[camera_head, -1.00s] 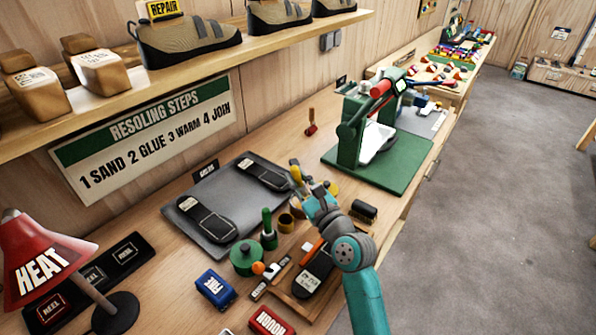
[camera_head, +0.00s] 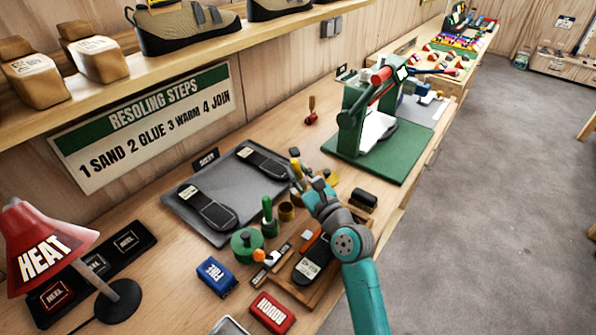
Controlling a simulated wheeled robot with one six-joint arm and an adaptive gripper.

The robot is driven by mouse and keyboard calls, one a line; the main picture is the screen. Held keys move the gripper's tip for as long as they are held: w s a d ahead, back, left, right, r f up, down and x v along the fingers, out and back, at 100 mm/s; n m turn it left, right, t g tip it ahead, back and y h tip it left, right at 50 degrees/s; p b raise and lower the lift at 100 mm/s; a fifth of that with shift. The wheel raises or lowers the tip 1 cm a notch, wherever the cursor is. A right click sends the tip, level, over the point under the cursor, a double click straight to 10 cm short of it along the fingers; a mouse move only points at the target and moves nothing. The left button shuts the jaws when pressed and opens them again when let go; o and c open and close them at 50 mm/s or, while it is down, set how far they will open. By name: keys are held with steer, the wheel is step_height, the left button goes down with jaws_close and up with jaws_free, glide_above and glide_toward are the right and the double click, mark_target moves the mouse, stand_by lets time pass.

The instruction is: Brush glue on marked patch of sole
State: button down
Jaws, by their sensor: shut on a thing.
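My gripper (camera_head: 305,184) is shut on a slim yellow-handled thing (camera_head: 297,168), probably the brush, which stands up from the fingers. Its lower end is hidden by the gripper. The gripper is above the bench, just right of a grey tray. Two dark soles lie on that tray, one at the near left (camera_head: 208,209) and one at the far right (camera_head: 263,162), each with a pale mark. A third dark sole (camera_head: 308,270) lies in a wooden holder, partly hidden by my arm. A green round pot (camera_head: 247,246), perhaps glue, stands left of the holder.
The grey tray (camera_head: 215,178) lies along the wall side. Blue (camera_head: 216,276) and red (camera_head: 271,312) blocks lie in front. A green press (camera_head: 375,130) stands behind; a red heat lamp (camera_head: 42,245) at left.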

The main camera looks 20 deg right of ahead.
steer(key=shift+f, duration=0.65)
stand_by(0.9)
steer(key=shift+r, duration=3.6)
steer(key=shift+f, duration=3.5)
